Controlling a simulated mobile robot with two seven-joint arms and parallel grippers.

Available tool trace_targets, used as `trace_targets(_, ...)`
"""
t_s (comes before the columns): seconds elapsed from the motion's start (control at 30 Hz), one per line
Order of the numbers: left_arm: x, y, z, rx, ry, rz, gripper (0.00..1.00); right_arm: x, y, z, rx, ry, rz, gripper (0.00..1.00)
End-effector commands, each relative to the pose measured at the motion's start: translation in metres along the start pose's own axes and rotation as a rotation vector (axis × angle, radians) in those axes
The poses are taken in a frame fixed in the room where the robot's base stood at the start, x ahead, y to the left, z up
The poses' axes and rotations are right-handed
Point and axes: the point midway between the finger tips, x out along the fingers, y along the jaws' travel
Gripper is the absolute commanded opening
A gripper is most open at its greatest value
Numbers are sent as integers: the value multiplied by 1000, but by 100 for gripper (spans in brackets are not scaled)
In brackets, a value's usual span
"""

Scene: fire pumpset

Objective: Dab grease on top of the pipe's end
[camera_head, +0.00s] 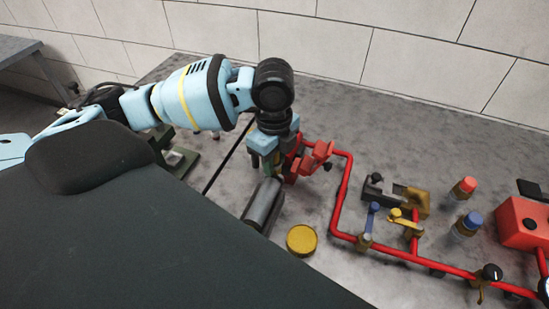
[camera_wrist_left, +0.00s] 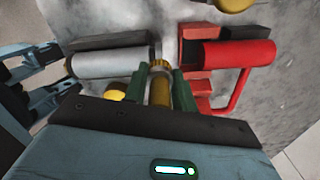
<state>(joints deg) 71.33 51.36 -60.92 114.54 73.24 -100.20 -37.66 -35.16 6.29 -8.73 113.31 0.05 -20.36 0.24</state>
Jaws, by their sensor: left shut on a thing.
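My left gripper (camera_head: 265,162) points down between a grey pipe (camera_head: 264,205) and the red pipework (camera_head: 343,190). In the left wrist view its green fingers (camera_wrist_left: 161,92) are shut on a slim yellow-brown tool (camera_wrist_left: 160,93). The tool's tip is hard to make out. The grey pipe (camera_wrist_left: 108,63) lies to the left there, with a ridged brass-coloured end (camera_wrist_left: 159,66) just beyond the fingers. A red pipe (camera_wrist_left: 240,54) faces it from the right. I cannot tell whether the tool touches the pipe's end. My right gripper does not show.
A round yellow tin (camera_head: 301,240) stands right of the grey pipe. A vise-like tool (camera_head: 395,193), a red-capped bottle (camera_head: 463,188), a blue-capped bottle (camera_head: 467,224) and a red box (camera_head: 524,222) are further right. The back right of the grey bench (camera_head: 420,130) is clear.

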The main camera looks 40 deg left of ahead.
Motion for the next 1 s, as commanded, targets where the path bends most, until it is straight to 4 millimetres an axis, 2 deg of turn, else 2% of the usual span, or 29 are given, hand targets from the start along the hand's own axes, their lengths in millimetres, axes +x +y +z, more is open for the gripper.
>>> trace_targets(1.0, 7, 0, 0, 0, -1, 0, 4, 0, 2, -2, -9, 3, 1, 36)
